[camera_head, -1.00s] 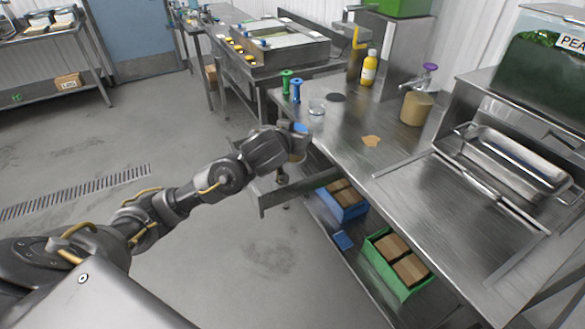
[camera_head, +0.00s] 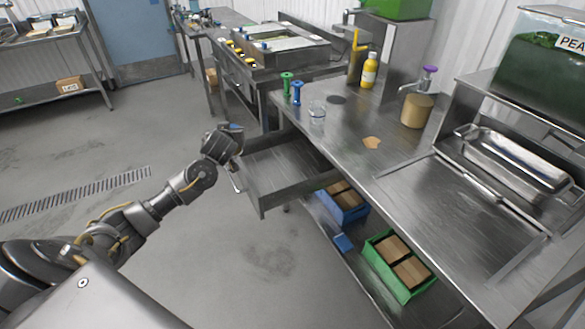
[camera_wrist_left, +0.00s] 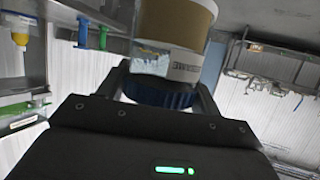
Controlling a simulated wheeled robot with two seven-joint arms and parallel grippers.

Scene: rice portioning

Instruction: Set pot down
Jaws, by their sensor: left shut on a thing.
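My left gripper (camera_head: 232,143) is shut on a tan pot (camera_wrist_left: 178,22) with a blue ribbed lid (camera_wrist_left: 160,95) and a white label (camera_wrist_left: 168,63). The wrist view is upside down. In it the fingers lie either side of the blue lid, with the pot body beyond them. In the head view, the gripper hides most of the pot; only a bit of blue (camera_head: 233,127) shows. The gripper is in the air beside the front left of an open drawer (camera_head: 262,194). My right gripper is out of view.
The drawer looks empty. The steel table (camera_head: 345,148) holds a clear glass (camera_head: 317,110), green (camera_head: 287,83) and blue (camera_head: 297,92) pegs, a yellow bottle (camera_head: 369,70) and a tan jug (camera_head: 416,110). Blue (camera_head: 349,212) and green (camera_head: 413,284) crates sit below.

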